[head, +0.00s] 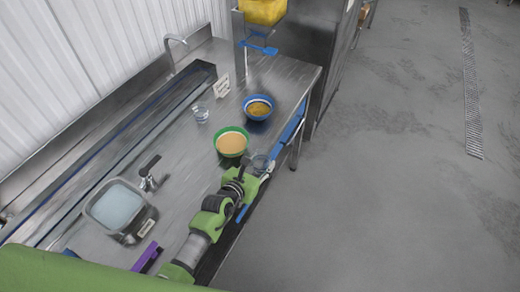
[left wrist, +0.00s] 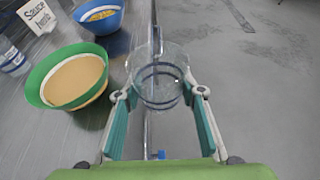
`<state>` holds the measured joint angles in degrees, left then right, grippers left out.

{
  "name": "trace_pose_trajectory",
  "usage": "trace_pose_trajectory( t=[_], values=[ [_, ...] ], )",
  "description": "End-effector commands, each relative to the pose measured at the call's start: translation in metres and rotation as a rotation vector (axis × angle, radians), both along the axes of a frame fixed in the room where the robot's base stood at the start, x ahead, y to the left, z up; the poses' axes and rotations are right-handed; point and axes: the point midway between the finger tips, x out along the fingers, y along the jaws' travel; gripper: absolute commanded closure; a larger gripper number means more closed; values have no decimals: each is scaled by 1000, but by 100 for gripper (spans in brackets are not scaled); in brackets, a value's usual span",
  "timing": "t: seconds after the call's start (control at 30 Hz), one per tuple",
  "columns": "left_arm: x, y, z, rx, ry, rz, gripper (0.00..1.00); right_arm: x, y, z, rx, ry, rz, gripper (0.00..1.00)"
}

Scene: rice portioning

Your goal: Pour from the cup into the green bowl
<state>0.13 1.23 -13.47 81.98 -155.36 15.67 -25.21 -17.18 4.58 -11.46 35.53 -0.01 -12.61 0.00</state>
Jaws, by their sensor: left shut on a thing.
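The green bowl (head: 232,143) stands on the metal counter, with a tan content inside; it also shows at the left of the left wrist view (left wrist: 47,95). My left gripper (head: 262,166) is just right of and nearer than the bowl, by the counter's front edge. In the left wrist view my left gripper (left wrist: 158,98) is shut on a clear cup (left wrist: 160,85) with dark bands. The cup looks empty or nearly so, and is apart from the bowl. In the head view the cup is small and partly hidden by the gripper. My right gripper is not in view.
A blue bowl (head: 258,108) with yellowish content stands behind the green bowl. A clear glass (head: 201,113) and a small sign (head: 222,86) stand to the left. A square container (head: 116,206) sits at the near left. Open floor lies to the right.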

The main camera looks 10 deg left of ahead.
Motion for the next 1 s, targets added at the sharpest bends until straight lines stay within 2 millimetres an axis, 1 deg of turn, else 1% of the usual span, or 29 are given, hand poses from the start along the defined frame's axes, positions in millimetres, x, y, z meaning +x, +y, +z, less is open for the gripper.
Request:
trace_pose_trajectory(
  t=[0.03,0.8,1.0],
  values=[
    [-6,-2,1,-2,0,0,89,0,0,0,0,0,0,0],
    [-80,-10,20,-1,0,0,89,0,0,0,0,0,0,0],
    [-92,-12,23,0,-1,1,89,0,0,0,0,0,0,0]
  ],
)
